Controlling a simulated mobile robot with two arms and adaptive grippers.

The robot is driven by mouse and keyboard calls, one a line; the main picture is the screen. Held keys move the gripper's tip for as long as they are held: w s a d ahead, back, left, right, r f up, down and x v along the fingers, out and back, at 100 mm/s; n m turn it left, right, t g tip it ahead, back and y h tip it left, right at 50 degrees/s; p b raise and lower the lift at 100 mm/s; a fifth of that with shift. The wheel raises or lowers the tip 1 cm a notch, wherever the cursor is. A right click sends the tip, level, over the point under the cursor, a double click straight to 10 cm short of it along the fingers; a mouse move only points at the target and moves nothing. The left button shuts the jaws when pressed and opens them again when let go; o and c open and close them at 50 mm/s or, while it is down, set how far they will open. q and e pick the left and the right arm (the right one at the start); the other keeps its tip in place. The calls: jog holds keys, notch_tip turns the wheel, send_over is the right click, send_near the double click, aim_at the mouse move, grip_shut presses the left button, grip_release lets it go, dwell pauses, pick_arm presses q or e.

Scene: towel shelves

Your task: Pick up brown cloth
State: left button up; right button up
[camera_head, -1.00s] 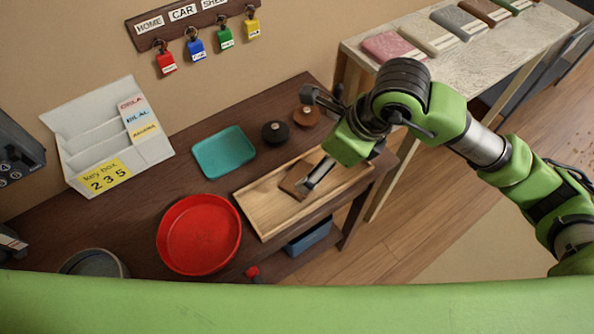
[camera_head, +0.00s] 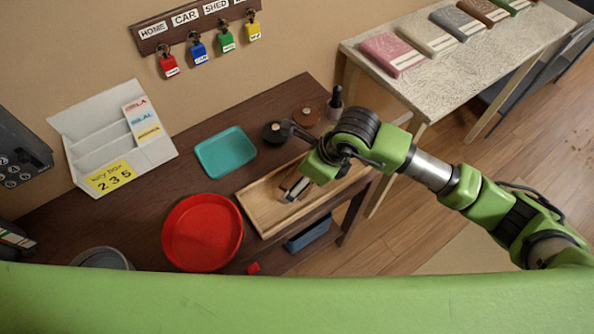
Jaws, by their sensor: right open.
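A small flat brown piece, which may be the brown cloth, lies on the wooden tray (camera_head: 262,213); my gripper now hides most of it. A brown folded cloth (camera_head: 484,12) also lies in the row on the pale table at the upper right. My right gripper (camera_head: 294,189) is open, pointing down at the wooden tray, with its fingertips over or beside the small brown piece. I cannot tell whether they touch it. My left gripper is out of view.
A red round tray (camera_head: 202,232) and a teal tray (camera_head: 225,152) stand left of the wooden tray on the dark table (camera_head: 150,215). Black and brown round objects sit behind. Pink (camera_head: 392,53), cream and grey cloths lie on the pale table (camera_head: 440,85).

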jog(key=c, duration=0.9)
jog(key=shift+o, duration=0.2)
jog(key=shift+r, duration=0.15)
jog(key=shift+r, duration=0.2)
notch_tip(320, 180, up, 2)
jog(key=shift+r, duration=0.1)
jog(key=s+r, duration=0.1)
jog(key=s+r+b, duration=0.1)
jog(key=r, duration=0.1)
jog(key=s+r+b, duration=0.1)
jog(key=s+r, duration=0.1)
jog(key=shift+d, duration=0.4)
jog(key=s+d+r+b, duration=0.2)
jog(key=s+r, duration=0.3)
jog(key=s, duration=0.4)
jog(key=shift+s, duration=0.4)
